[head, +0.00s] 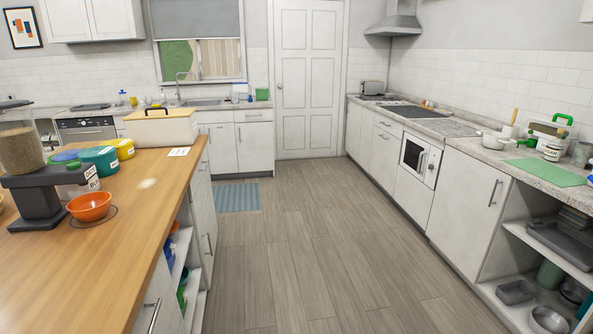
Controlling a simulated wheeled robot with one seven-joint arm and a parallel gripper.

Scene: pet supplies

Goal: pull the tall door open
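A tall white panelled door (308,84) stands in the back wall, near the middle of the head view. It looks shut in its frame. A small handle (280,86) shows at its left edge. Its lower part meets the floor and no object stands directly before it. My gripper and arm are not in view.
A wooden-topped island (130,215) fills the left, with an orange bowl (90,206) and a cream box (161,127) on it. Right-hand counters (447,150) have an open shelf near the front. The wooden floor (290,240) between is clear; a blue mat (237,197) lies left of the door.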

